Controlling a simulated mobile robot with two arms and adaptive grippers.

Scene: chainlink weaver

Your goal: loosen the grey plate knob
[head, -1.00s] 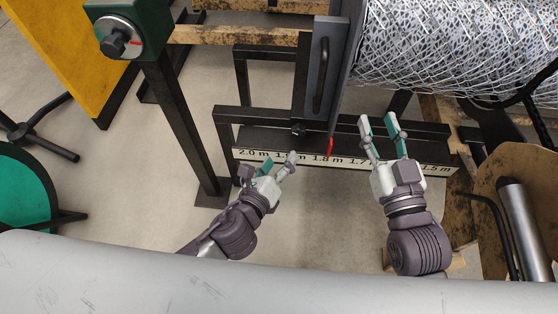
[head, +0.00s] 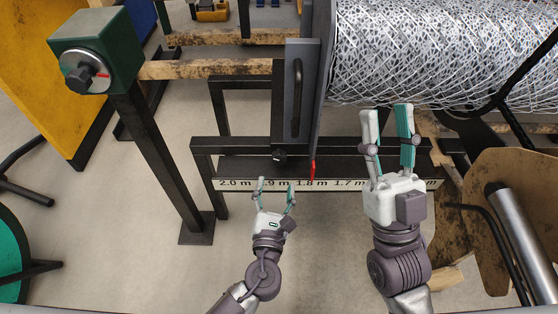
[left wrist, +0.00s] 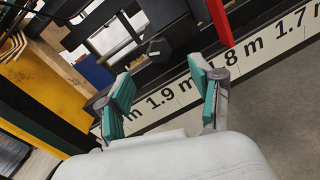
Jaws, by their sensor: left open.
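The grey plate (head: 302,62) stands upright beside the mesh roll and carries a black bar handle (head: 297,98). A small dark knob (head: 279,155) sits at its lower end, just above the white scale strip. In the left wrist view the dark knob (left wrist: 157,48) lies beyond the fingertips, roughly between them. My left gripper (head: 276,182) is open and empty, just below the knob and apart from it; it also shows in the left wrist view (left wrist: 160,80). My right gripper (head: 387,111) is open and empty in front of the mesh roll.
The scale strip (head: 345,184) with length marks runs along the dark frame, with a red pointer (head: 313,169) near 1.8 m. A green box (head: 117,48) with a dial stands on a post at left. The mesh roll (head: 440,55) fills the upper right.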

